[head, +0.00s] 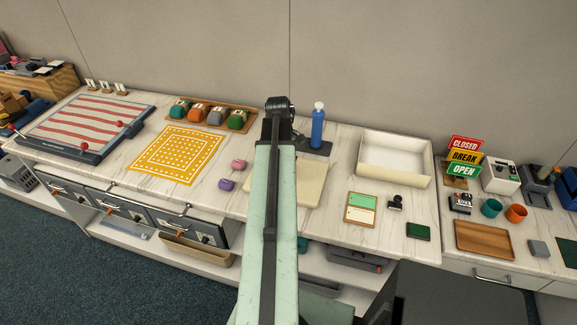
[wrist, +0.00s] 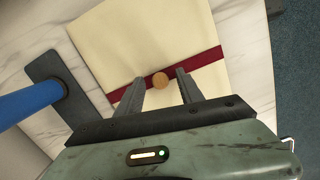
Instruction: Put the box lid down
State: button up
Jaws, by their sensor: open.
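The box lid (head: 309,184) is a flat cream square lying on the marble counter, partly hidden behind my arm in the head view. In the wrist view the lid (wrist: 122,40) shows a dark red ribbon and a round wooden knob (wrist: 160,81). My gripper (wrist: 160,76) is open over the lid, with one finger on each side of the knob; gaps show between the knob and both fingers. My arm hides the gripper in the head view. An open cream box (head: 392,154) without a cover stands to the right at the back.
A blue bottle (head: 318,127) on a dark stand (head: 316,147) is close behind the lid. A green-and-cream card (head: 361,208), a stamp (head: 396,202) and a green pad (head: 418,231) lie to the right. Purple and pink pieces (head: 227,184) lie to the left.

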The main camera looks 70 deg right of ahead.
notch_tip(320, 180, up, 12)
jog(key=w+p, duration=0.1)
jog(key=p, duration=1)
jog(key=shift+w+p, duration=0.2)
jog(key=shift+p, duration=0.15)
jog(key=shift+d, duration=0.1)
jog(key=w+a+n, duration=0.1)
jog(key=w+a, duration=2.3)
jog(key=w, duration=0.2)
jog(key=w+a, duration=0.3)
jog(key=a, duration=1.3)
jog(key=w+a+t, duration=0.1)
jog(key=w+a, duration=0.3)
jog(key=a, duration=1.3)
jog(key=shift+w+n, duration=0.15)
jog(key=shift+n, duration=0.15)
